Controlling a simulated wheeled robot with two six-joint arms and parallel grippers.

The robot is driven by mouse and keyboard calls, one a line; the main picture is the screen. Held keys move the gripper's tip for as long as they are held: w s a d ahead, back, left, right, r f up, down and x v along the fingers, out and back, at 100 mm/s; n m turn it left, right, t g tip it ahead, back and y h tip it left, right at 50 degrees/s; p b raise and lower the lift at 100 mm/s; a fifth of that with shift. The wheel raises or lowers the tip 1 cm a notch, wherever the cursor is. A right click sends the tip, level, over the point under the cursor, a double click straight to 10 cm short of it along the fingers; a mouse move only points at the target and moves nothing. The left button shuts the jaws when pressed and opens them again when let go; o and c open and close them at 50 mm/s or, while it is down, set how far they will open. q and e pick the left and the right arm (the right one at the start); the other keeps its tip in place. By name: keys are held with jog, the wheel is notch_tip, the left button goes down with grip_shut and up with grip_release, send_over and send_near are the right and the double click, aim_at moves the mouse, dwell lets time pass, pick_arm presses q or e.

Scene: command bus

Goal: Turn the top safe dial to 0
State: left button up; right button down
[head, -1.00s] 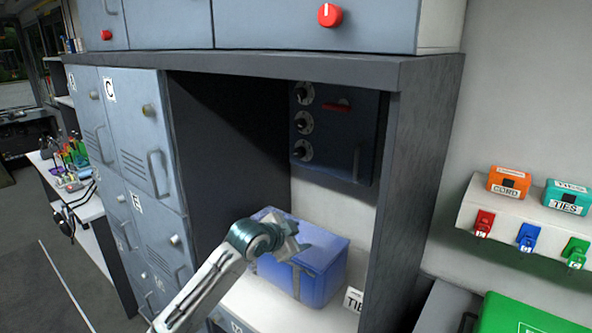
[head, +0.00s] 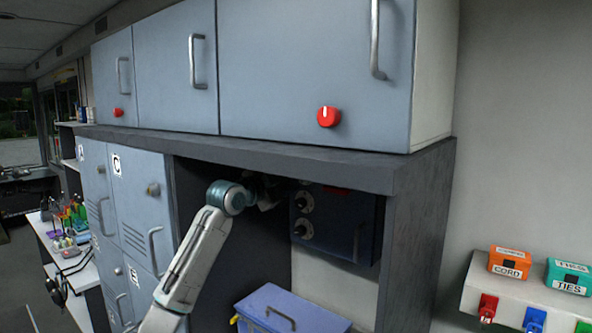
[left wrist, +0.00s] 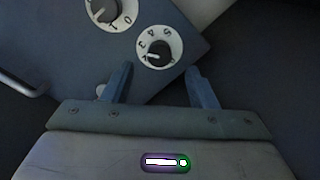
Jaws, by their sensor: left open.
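The dark blue safe (head: 350,222) hangs in the cabinet recess. Its two lower dials show in the head view, the middle one (head: 304,201) and the bottom one (head: 303,229); my left gripper (head: 270,192) hides the top dial there. In the left wrist view the top dial (left wrist: 160,50), a black knob on a white numbered ring, lies just beyond and between my open fingertips (left wrist: 158,72). Its white mark points left; the exact number is unclear. The middle dial (left wrist: 107,12) is cut by the upper edge. My right gripper is not in view.
The shelf ledge (head: 250,160) runs close above the safe and my left arm. A blue box (head: 290,310) stands below. The safe's handle (head: 357,243) is right of the dials. Lockers (head: 140,215) flank the recess on the left.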

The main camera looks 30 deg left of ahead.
pick_arm(q)
jog(key=shift+w+d+p, duration=0.15)
jog(key=shift+w+p, duration=0.5)
jog(key=shift+w, duration=0.75)
jog(key=shift+w+d+p, duration=0.15)
jog(key=shift+w+p, duration=0.5)
jog(key=shift+w, duration=0.75)
jog(key=c, duration=1)
jog(key=shift+o, duration=0.2)
